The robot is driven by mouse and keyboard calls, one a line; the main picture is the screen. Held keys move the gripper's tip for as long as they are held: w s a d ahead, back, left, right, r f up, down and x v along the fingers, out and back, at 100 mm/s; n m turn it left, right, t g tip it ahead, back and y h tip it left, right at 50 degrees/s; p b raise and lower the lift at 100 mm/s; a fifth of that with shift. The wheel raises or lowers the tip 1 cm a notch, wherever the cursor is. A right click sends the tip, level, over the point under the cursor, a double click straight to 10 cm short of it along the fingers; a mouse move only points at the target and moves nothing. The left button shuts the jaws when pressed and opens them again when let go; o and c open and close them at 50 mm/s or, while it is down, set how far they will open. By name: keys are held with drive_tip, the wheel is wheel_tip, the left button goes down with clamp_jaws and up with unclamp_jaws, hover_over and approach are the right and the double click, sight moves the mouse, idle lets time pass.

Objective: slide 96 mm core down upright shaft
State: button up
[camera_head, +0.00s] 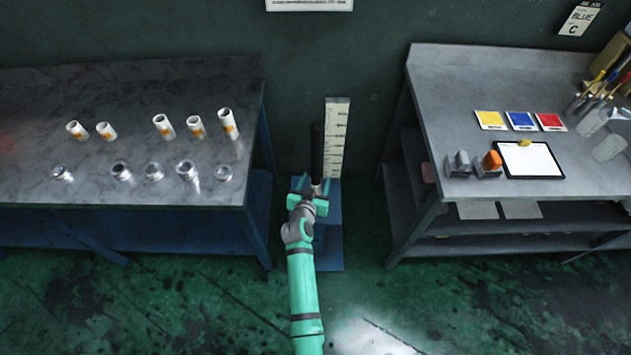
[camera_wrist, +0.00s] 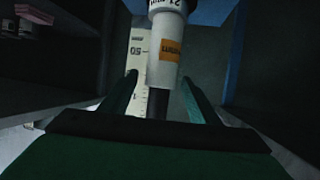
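In the wrist view, a white core (camera_wrist: 163,72) with an orange label (camera_wrist: 172,49) is around the black upright shaft (camera_wrist: 157,104). A wider white piece with dark bands and printed text (camera_wrist: 166,14) adjoins the core at the top of that picture. In the head view, the shaft (camera_head: 317,145) stands upright in front of the wall, and my gripper (camera_head: 312,190) is at its lower part. My two fingers are apart on either side of the core and shaft, with gaps visible. The gripper hides most of the core in the head view.
A scale board (camera_head: 337,140) stands behind the shaft, above a blue base plate (camera_head: 330,250). The left bench (camera_head: 60,100) bears several labelled white tubes and metal rings. The right bench (camera_head: 450,90) bears colour cards, stamps and a clipboard (camera_head: 528,160). Both benches flank the shaft.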

drive_tip(key=shift+s, duration=0.1)
drive_tip(key=v, duration=1)
drive_tip(key=shift+s+r, duration=0.25)
drive_tip(key=shift+a, duration=0.15)
idle(0.3)
drive_tip(key=s+f+n+y, duration=0.1)
drive_tip(key=s+n+y, duration=0.15)
drive_tip(key=s, duration=1.75)
drive_tip(key=s+d+r+t, duration=0.2)
drive_tip(key=s+r, duration=1.2)
drive_tip(key=s, duration=0.4)
